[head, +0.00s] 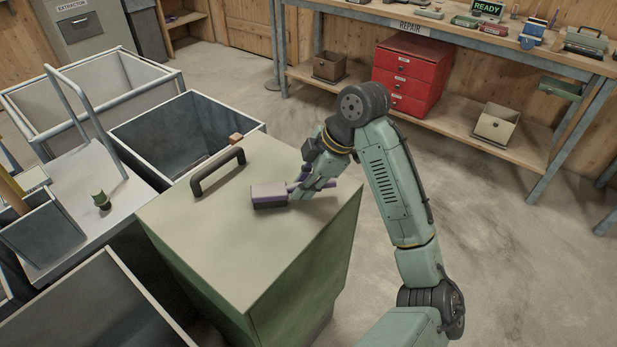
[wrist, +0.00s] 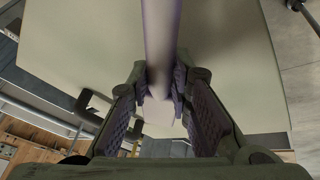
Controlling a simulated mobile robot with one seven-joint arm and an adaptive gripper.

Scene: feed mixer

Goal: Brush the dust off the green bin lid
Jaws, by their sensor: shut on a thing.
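The green bin (head: 285,285) stands in the middle of the head view, with a pale, dusty-looking lid (head: 225,235) on top. A black handle (head: 217,170) is fixed near the lid's far left edge. My gripper (head: 305,188) is over the lid's right part, shut on a purple brush (head: 268,194) with dark bristles. The bristles are down at the lid surface; I cannot tell if they press on it. In the wrist view the brush's handle (wrist: 161,45) runs between the fingers, with the lid (wrist: 225,60) behind it.
Open grey bins (head: 185,130) stand behind and left of the green bin. A trolley (head: 80,200) is at the left. A workbench (head: 480,40) with a red drawer unit (head: 410,75) stands at the back right. The floor right of my arm is clear.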

